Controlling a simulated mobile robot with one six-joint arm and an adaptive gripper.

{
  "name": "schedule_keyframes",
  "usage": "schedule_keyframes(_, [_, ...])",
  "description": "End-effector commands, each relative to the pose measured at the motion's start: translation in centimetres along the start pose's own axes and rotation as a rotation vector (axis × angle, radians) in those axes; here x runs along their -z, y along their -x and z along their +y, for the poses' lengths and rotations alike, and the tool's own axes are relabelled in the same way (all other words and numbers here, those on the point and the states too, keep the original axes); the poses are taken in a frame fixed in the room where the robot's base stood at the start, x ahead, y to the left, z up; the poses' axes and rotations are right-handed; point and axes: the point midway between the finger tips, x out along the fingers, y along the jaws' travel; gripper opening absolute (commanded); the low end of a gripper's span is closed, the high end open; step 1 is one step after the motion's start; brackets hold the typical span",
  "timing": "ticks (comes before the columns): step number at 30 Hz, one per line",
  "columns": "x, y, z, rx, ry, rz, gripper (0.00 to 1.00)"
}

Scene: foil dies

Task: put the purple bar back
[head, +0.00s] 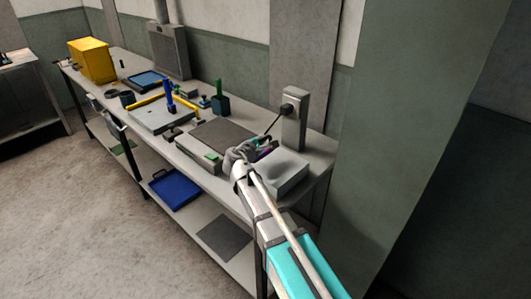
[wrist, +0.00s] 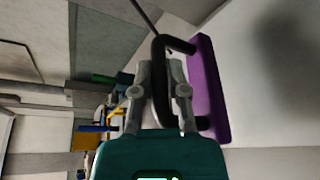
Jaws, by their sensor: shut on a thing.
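The purple bar (wrist: 207,88) fills the right of the wrist view and has a black loop handle (wrist: 157,75). My gripper (wrist: 164,68) is shut on this handle, with its two fingers on either side of it. In the head view only a small purple patch of the bar (head: 264,148) shows past my gripper (head: 246,150), which hides the rest. My gripper is over the right part of the workbench (head: 322,152). I cannot tell whether the bar touches anything beneath it.
A pale grey block (head: 287,178) with a shallow hollow lies just right of my gripper. A grey post (head: 294,118) with a black cable stands behind. A dark plate (head: 222,134) lies to the left. Blue and yellow tools and a yellow box (head: 92,61) stand farther left.

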Motion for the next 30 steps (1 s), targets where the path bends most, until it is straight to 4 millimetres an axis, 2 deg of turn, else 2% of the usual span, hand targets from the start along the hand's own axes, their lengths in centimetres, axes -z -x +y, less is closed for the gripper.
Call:
schedule_keyframes(11, [0.0, -0.1, -0.1, 0.000, 0.001, -0.001, 0.00])
schedule_keyframes(17, [0.4, -1.2, -1.2, 0.000, 0.001, -0.001, 0.00])
schedule_keyframes(24, [1.4, -1.5, -2.9, 0.000, 0.001, -0.001, 0.00])
schedule_keyframes(30, [1.7, -1.7, -3.4, 0.000, 0.001, -0.001, 0.00])
